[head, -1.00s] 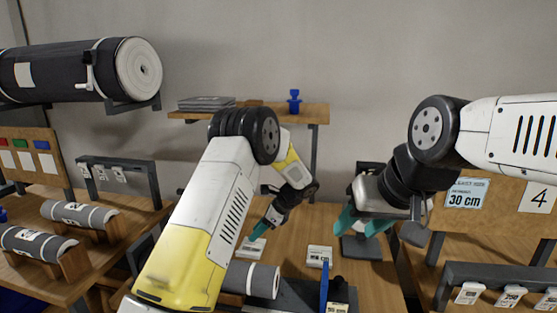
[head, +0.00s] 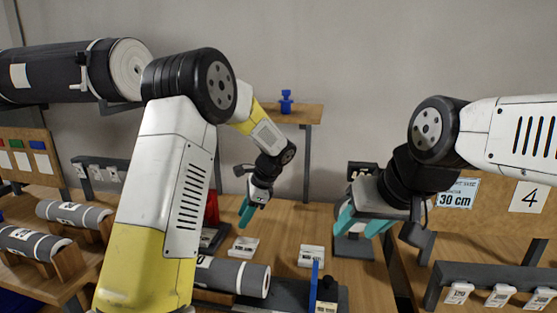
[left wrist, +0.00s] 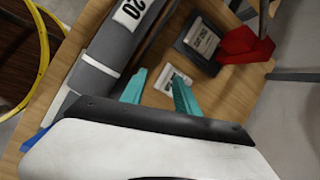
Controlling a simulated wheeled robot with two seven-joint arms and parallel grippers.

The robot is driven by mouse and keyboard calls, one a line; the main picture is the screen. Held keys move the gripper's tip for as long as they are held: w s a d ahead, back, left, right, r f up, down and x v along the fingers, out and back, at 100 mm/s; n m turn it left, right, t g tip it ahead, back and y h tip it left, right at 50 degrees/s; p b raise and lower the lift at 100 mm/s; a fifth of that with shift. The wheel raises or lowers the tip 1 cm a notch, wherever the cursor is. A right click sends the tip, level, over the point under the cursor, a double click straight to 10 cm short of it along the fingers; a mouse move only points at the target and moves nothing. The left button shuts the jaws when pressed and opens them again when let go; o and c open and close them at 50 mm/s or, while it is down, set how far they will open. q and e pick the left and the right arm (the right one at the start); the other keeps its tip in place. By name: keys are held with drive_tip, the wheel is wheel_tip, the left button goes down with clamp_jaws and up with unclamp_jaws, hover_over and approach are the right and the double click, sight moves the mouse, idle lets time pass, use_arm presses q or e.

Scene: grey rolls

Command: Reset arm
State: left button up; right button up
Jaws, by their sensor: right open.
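My left gripper (head: 246,212) has teal fingers and hangs above the table, behind the grey roll. In the left wrist view its two fingers (left wrist: 158,92) stand apart, with a small white label card (left wrist: 172,80) seen beyond the gap and nothing held. My right gripper (head: 358,222) is at the right, with its teal fingers apart and empty, in front of a dark stand. A grey roll (head: 240,277) lies on the table below my left arm; it also shows in the left wrist view (left wrist: 105,52).
Label cards (head: 311,256) lie on the wooden table (head: 285,222). A blue upright piece (head: 314,285) stands near the front. A large dark roll (head: 60,75) rests on a rack at upper left. Smaller rolls (head: 75,214) lie at left. A board with a 30 cm sign (head: 456,195) stands at right.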

use_arm(q)
drive_tip(key=s+a+r+n+t+h, duration=0.1)
drive_tip(key=s+a+r+n+h, duration=0.3)
drive_tip(key=s+r+n, duration=0.55)
drive_tip(key=s+r+n+t+h, duration=0.1)
drive_tip(key=s+r+n+t, duration=0.1)
drive_tip(key=s, duration=0.7)
drive_tip(key=s+r+n+t+h, duration=0.2)
drive_tip(key=s+r+n, duration=0.2)
drive_tip(key=s, duration=0.6)
drive_tip(key=shift+s+r, duration=0.2)
drive_tip(key=shift+r, duration=0.05)
